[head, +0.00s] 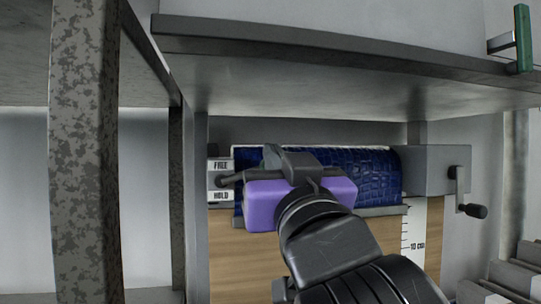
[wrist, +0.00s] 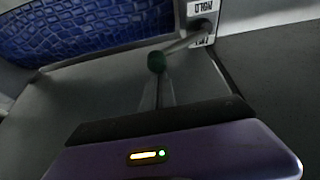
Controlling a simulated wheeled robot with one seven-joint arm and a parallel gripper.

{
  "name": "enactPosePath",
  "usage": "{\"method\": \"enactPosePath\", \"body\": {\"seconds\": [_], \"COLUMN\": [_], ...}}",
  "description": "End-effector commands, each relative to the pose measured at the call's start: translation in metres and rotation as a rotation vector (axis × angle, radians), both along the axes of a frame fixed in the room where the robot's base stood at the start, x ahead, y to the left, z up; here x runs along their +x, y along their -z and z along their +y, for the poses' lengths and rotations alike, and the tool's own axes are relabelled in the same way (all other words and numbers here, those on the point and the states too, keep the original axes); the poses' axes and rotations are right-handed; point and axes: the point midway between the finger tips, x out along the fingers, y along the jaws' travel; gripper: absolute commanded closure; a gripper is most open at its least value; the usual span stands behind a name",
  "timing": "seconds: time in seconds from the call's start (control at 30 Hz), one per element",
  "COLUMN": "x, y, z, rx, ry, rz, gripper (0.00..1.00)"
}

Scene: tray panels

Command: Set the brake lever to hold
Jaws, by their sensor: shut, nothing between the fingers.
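The brake lever (wrist: 182,43) is a thin dark rod with a dark green knob (wrist: 156,61) in the wrist view. It comes out of a white label plate (head: 220,180) marked FREE above and HOLD below, left of the blue roll. In the head view its rod leaves the plate between the two words and runs right, slightly upward; its exact setting is unclear. My gripper (wrist: 157,88), with a purple body in the head view (head: 300,200), is shut and empty. In the wrist view its fingertips are close to the knob; I cannot tell whether they touch.
The blue textured roll (head: 370,175) lies behind my gripper. A grey shelf (head: 330,85) overhangs the roll, and a speckled post (head: 85,160) stands at left.

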Motion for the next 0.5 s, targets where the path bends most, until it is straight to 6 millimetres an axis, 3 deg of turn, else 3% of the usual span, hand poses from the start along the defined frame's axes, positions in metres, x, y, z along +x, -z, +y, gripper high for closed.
{"method": "enactPosePath", "body": {"seconds": [0.5], "x": [0.002], "y": [0.042], "z": [-0.006], "rx": [0.466], "ry": [-0.005], "rz": [0.137], "gripper": [1.0]}}
